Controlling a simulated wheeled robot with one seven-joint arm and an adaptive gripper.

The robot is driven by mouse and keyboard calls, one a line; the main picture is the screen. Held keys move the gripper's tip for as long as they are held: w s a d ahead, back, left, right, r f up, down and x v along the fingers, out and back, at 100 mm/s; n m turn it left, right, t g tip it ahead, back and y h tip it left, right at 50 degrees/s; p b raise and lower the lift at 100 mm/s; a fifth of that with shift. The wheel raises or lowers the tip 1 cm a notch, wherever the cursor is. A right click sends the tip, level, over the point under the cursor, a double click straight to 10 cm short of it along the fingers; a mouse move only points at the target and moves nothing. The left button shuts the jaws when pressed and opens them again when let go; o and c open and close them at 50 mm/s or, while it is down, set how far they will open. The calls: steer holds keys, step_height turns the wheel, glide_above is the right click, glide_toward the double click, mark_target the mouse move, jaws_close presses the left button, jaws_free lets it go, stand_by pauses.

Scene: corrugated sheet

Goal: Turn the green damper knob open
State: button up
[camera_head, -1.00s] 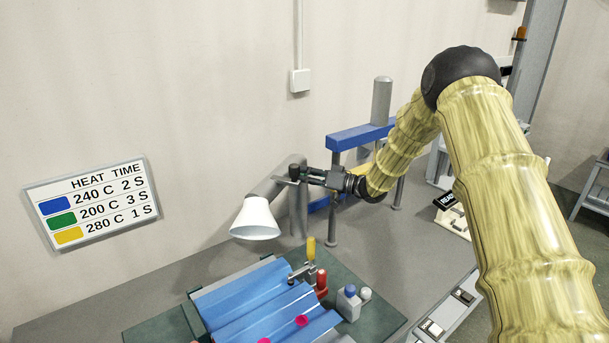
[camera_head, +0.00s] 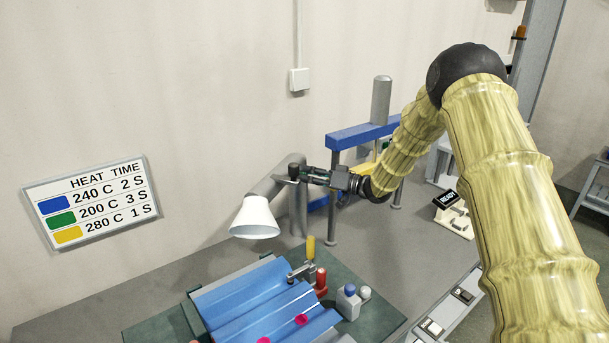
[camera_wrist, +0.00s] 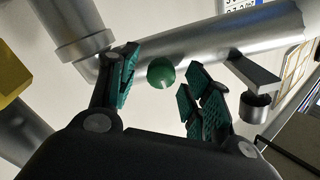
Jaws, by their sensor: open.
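The green damper knob (camera_wrist: 161,72) shows in the wrist view against the grey metal duct. It is round, with a small pale mark near its lower edge. My gripper (camera_wrist: 163,88) is open, with one green-padded finger on each side of the knob and visible gaps between them. The knob appears just beyond or level with the fingertips; the exact depth is hard to tell. In the head view my gripper (camera_head: 308,175) is at the upright part of the grey duct (camera_head: 268,188), and the knob cannot be made out there.
A lever with a short metal cylinder (camera_wrist: 257,104) projects from the duct beside my right finger. A white hood (camera_head: 254,219) hangs from the duct. Below are a blue corrugated sheet (camera_head: 250,300) and a red-handled clamp (camera_head: 320,283). A blue press frame (camera_head: 352,137) stands behind my wrist.

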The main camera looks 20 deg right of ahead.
steer(key=v, duration=1)
steer(key=shift+d, duration=0.25)
steer(key=shift+s, duration=0.15)
